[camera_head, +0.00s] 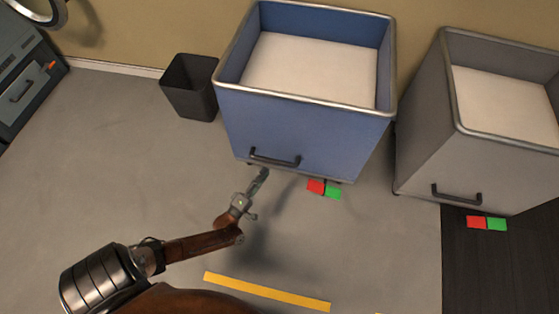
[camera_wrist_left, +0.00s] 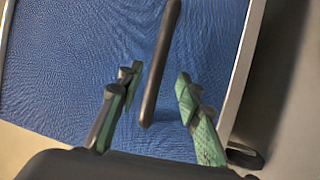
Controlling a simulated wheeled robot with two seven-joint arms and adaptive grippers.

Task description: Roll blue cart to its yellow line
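The blue cart (camera_head: 300,130) stands against the back wall, with a white inside and a dark handle (camera_head: 275,158) low on its front. The yellow line (camera_head: 266,291) lies on the floor in front of the cart, well apart from it. My left gripper (camera_head: 264,174) is just below the handle's left end in the head view. In the left wrist view, its green-padded fingers (camera_wrist_left: 157,80) are spread apart, with the dark handle (camera_wrist_left: 160,70) between them and a gap on each side. My right gripper is out of view.
A grey cart (camera_head: 420,150) stands at the right, partly over dark flooring. A black bin (camera_head: 190,88) is left of the blue cart. Red and green tabs (camera_head: 324,189) show below the blue cart's front edge. Floor between cart and line is clear apart from my arm.

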